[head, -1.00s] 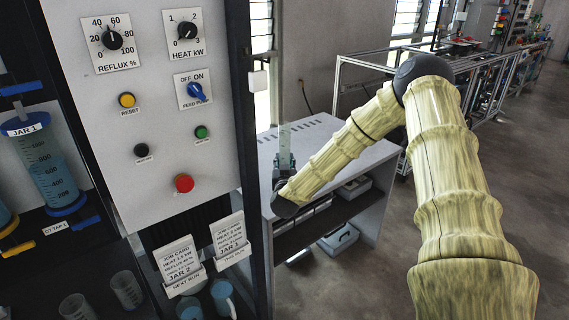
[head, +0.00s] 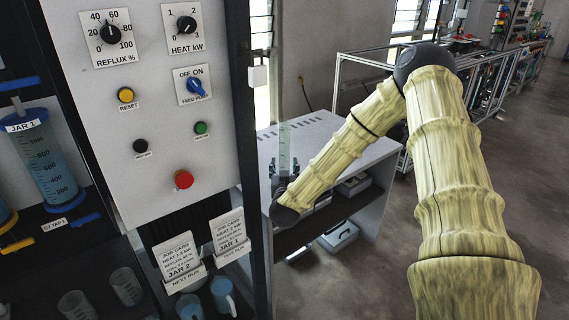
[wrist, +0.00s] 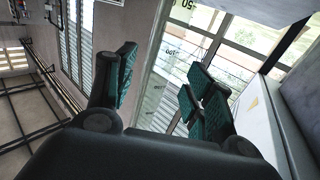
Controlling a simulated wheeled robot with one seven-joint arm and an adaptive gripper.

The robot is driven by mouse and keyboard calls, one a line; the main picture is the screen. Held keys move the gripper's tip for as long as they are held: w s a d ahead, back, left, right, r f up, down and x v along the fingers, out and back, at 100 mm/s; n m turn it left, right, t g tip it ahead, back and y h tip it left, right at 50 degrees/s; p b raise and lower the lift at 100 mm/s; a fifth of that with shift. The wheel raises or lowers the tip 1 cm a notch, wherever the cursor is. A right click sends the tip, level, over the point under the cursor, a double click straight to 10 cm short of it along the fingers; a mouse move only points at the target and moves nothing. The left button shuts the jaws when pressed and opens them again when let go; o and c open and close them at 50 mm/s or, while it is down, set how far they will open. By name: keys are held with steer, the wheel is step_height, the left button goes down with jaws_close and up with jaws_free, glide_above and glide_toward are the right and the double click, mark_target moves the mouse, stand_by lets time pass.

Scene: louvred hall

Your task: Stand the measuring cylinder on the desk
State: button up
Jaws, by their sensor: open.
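The measuring cylinder (head: 285,147) is clear, with graduation marks. In the head view it stands upright over the grey desk (head: 335,150), near its left end. Its base is hidden behind my gripper, so I cannot see its contact with the desk top. My gripper (head: 284,172) is low around it, with the dark fingers spread to either side. In the wrist view the cylinder (wrist: 165,75) passes between the open teal finger pads of my gripper (wrist: 160,95), with a gap visible at least on the right.
A control panel (head: 140,130) on a dark frame stands left of the desk. Jar 1 (head: 45,160) and job cards (head: 178,258) are beside and below it. Boxes (head: 338,238) sit under the desk. A metal frame (head: 360,75) stands behind. Free floor lies at right.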

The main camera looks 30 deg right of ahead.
steer(key=v, duration=0.6)
steer(key=shift+s+b, duration=0.3)
stand_by(1.3)
